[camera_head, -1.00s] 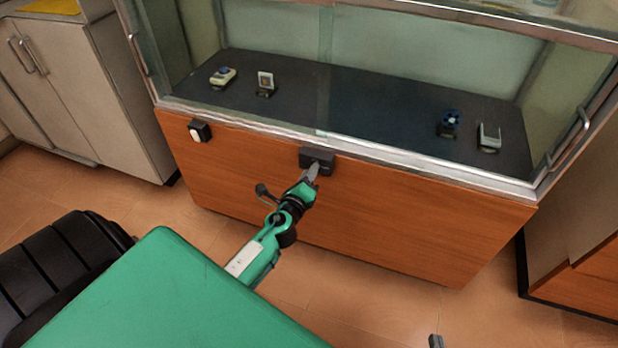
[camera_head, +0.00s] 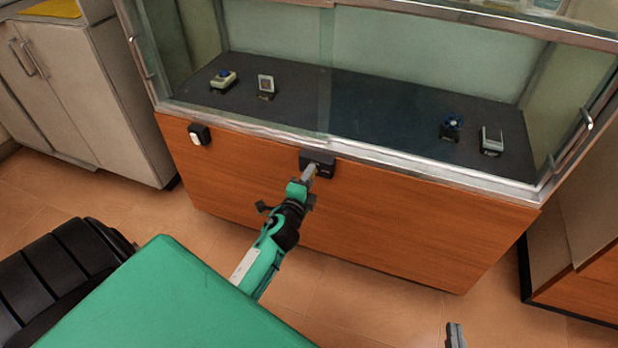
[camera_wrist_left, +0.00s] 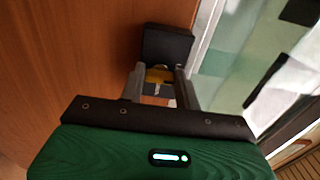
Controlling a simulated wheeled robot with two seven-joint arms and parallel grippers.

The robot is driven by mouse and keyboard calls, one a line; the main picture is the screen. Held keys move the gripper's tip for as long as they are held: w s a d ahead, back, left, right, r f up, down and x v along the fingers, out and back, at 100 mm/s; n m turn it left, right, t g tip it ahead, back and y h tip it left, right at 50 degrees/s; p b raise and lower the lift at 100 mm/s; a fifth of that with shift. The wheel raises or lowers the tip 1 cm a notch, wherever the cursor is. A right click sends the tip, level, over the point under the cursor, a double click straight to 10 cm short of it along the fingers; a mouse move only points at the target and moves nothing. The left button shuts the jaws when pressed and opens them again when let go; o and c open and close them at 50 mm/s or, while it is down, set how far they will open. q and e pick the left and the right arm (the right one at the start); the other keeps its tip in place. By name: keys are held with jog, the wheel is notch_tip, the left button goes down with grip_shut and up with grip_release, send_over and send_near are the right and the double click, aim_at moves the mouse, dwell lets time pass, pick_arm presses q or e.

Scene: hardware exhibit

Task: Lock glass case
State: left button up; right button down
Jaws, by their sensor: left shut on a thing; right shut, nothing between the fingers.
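The glass case (camera_head: 235,120) stands ahead with its glass front closed over a dark shelf and an orange wooden base. A black lock box (camera_head: 318,163) is mounted on the wood just under the metal rim. My left gripper (camera_head: 309,173) is at the box, shut on a small yellow-brass piece, probably a key. In the left wrist view, the brass piece (camera_wrist_left: 159,75) is between the fingers, right against the lock box (camera_wrist_left: 167,45); how far it enters is hidden. My right gripper (camera_head: 455,336) shows only as a shut grey tip at the bottom edge, empty.
A black box with a white button (camera_head: 199,134) is on the wood to the left. Grey cabinets (camera_head: 75,95) stand at left. The floor (camera_head: 370,312) before the case is clear.

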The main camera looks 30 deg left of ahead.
dwell(0.4)
pick_arm(q)
jog(key=o, duration=1)
jog(key=shift+s, duration=0.1)
jog(key=v, duration=1.3)
jog(key=shift+s+d, duration=0.15)
jog(key=shift+s, duration=0.15)
pick_arm(e)
jog(key=shift+r, duration=0.1)
